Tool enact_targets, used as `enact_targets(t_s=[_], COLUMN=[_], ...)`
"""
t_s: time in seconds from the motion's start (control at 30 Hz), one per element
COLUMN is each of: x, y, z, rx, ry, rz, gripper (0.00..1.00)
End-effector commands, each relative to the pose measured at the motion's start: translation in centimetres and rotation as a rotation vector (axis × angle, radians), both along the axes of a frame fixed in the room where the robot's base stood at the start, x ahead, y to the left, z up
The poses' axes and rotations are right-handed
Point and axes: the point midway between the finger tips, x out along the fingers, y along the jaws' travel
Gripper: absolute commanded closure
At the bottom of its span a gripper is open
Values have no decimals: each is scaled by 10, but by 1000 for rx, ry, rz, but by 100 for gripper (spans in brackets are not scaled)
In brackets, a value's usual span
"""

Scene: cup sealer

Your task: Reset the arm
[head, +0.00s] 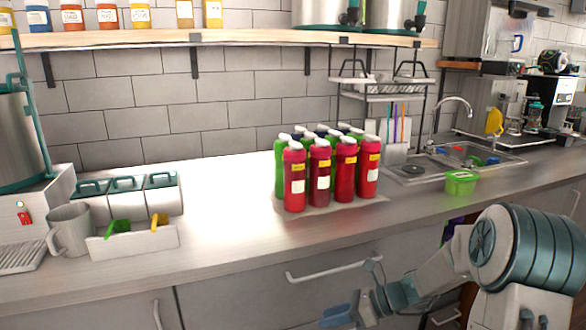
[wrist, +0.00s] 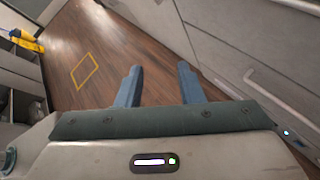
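My gripper (wrist: 160,88) shows in the wrist view with its two blue fingers apart and nothing between them. It points down toward the wooden floor (wrist: 95,60), beside drawer fronts (wrist: 245,50) on the right. In the head view my gripper (head: 338,314) is low at the bottom edge, in front of the cabinet and below the counter top. My arm reaches down and left from the lower right, bent at the elbow.
The counter (head: 230,215) holds red bottles (head: 320,170) with green ones behind, a grey mug (head: 70,230), a white bin (head: 135,241) and a green container (head: 461,182). A drawer handle (head: 330,276) juts out near my gripper. The counter's middle left is clear.

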Motion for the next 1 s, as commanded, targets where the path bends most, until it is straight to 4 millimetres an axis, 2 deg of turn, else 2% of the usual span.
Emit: enact_targets(t_s=[0.03,0.2,0.5,0.8,1.0], x=[-14,-59,-129,-183,-204], y=[6,10,-5,-35,-51], z=[10,29,66,102,117], rx=[-74,-296,-626,-886,-988], ry=[-68,-290,-665,-995,-1129], rz=[81,363,884,1419,1677], gripper=[66,66,66,66,66])
